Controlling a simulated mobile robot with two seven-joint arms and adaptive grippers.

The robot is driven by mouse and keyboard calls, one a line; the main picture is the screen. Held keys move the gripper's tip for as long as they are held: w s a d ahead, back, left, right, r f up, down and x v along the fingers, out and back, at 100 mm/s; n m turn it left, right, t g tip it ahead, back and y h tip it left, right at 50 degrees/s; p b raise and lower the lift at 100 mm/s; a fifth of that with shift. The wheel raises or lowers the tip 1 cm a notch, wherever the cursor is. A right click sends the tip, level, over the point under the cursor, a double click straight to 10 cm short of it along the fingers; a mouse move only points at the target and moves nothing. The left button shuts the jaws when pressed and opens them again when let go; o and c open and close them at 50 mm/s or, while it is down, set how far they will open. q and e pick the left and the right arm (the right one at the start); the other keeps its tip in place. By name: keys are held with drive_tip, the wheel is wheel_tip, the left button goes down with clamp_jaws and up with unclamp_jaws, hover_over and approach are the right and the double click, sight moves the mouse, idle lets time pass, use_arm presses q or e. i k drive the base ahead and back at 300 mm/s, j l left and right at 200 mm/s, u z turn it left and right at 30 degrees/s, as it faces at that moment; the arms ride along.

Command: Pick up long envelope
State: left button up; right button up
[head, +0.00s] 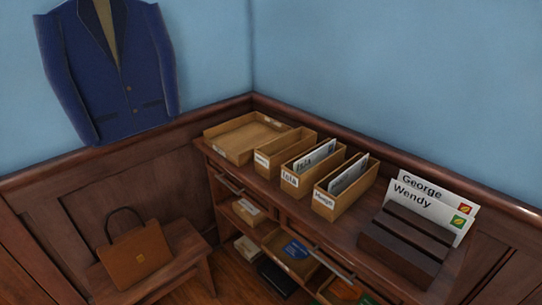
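No item is clearly marked as the long envelope. Two large white envelopes stand in a dark slotted wooden holder (405,243) at the right end of the bookcase top. The rear envelope (455,190) reads "George" and the front envelope (398,202) reads "Wendy"; each has a coloured stamp. Smaller white envelopes (315,154) stand in the middle wooden box, labelled "Lola". More white envelopes (350,174) stand in the box to its right, whose label is too small to read surely. Neither of my grippers is in view.
An empty-looking wooden tray (247,141) and a narrow box (285,150) sit further left on the bookcase (275,190). Lower shelves hold small boxes (248,211). A brown briefcase (136,259) stands on a stool. A blue jacket (115,75) hangs on the wall.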

sight(458, 222)
drive_tip(key=i+j+z, duration=0.2)
drive_tip(key=k+l, duration=0.1)
drive_tip(key=l, duration=0.25)
drive_tip(key=k+l, duration=0.15)
drive_tip(key=l, duration=0.25)
drive_tip(key=k+l, duration=0.1)
drive_tip(key=l, duration=0.25)
drive_tip(key=k+l, duration=0.15)
drive_tip(key=l, duration=0.25)
